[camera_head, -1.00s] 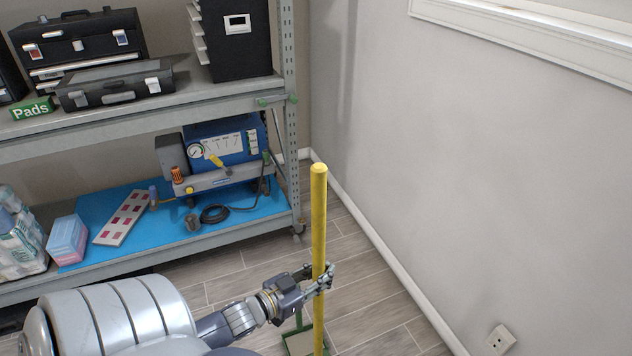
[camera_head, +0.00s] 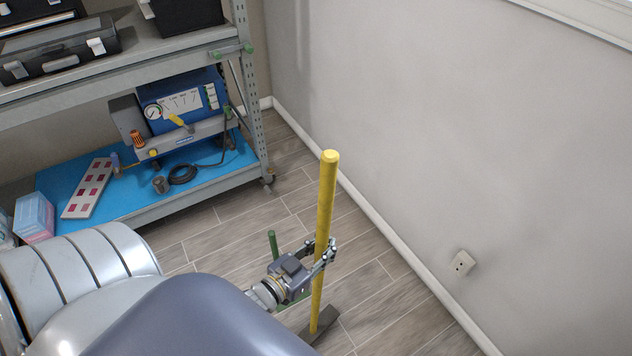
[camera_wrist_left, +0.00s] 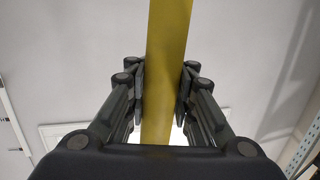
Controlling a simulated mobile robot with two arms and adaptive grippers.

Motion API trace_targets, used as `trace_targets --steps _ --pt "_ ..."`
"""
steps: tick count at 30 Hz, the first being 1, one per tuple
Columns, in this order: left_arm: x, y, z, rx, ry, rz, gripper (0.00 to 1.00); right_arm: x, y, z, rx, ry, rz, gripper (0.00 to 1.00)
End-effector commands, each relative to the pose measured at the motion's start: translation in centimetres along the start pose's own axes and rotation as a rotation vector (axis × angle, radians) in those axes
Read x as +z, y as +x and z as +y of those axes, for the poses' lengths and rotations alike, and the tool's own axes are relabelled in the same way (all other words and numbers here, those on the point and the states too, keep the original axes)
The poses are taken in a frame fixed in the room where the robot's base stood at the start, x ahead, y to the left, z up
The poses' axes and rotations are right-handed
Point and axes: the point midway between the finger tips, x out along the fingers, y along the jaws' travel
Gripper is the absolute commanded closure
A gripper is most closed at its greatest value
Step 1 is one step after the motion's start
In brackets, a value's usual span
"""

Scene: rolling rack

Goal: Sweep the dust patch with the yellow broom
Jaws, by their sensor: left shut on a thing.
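The yellow broom (camera_head: 326,205) stands nearly upright, leaning slightly, with its dark head (camera_head: 322,325) low at the floor. My left gripper (camera_head: 325,256) is shut on the broom's handle around its middle. The left wrist view shows the yellow handle (camera_wrist_left: 166,70) between both fingers. A green upright stick (camera_head: 273,245) shows behind my left wrist, its lower part mostly hidden. I cannot make out the dust patch. My right gripper is not in view.
A metal rolling rack (camera_head: 252,110) with toolboxes, a blue machine (camera_head: 185,105) and a blue mat stands at the left. A grey wall (camera_head: 480,150) with a socket (camera_head: 461,263) bounds the right. Wood-look floor (camera_head: 375,295) is open between them.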

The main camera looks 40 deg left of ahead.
Motion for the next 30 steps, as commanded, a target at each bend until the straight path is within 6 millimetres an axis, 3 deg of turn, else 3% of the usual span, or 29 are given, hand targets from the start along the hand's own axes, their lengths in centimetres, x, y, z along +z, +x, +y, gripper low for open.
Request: trace_targets --steps 30 --pt "0.0 -0.2 11.2 0.000 -0.021 -0.003 1.00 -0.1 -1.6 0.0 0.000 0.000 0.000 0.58"
